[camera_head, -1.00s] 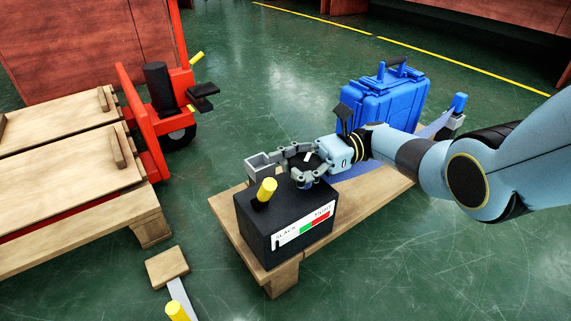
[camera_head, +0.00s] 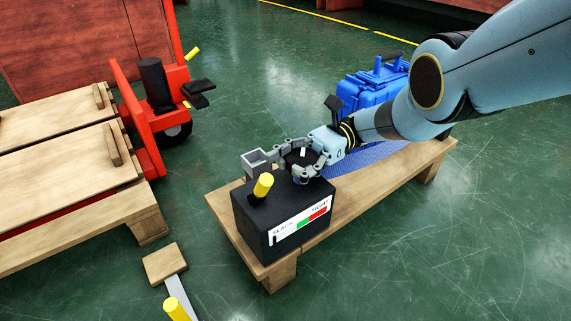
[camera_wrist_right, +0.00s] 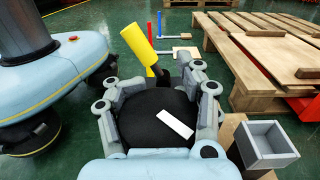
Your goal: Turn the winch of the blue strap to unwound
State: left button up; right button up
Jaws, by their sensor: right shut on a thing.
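The winch is a black box (camera_head: 250,222) with a label reading SLACK and TIGHT, with green and red fields, on the wooden bench (camera_head: 340,210). A black round knob with a white mark (camera_wrist_right: 172,122) sits on its top. My right gripper (camera_head: 296,160) is shut around this knob; in the right wrist view its fingers (camera_wrist_right: 160,95) flank the knob on both sides. A yellow-handled lever (camera_head: 263,186) stands on the box near the knob. The blue strap (camera_head: 370,162) runs along the bench behind the gripper, partly hidden by my right arm. My left gripper is not in view.
A blue case (camera_head: 370,92) stands on the bench's far part. Wooden pallets (camera_head: 70,160) and a red truck (camera_head: 150,110) stand to the left. A yellow-handled tool (camera_head: 175,305) lies in front. Green floor is free at right.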

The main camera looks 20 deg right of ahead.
jog(key=shift+d, duration=0.1)
jog(key=o, duration=1.2)
jog(key=shift+o, duration=1.2)
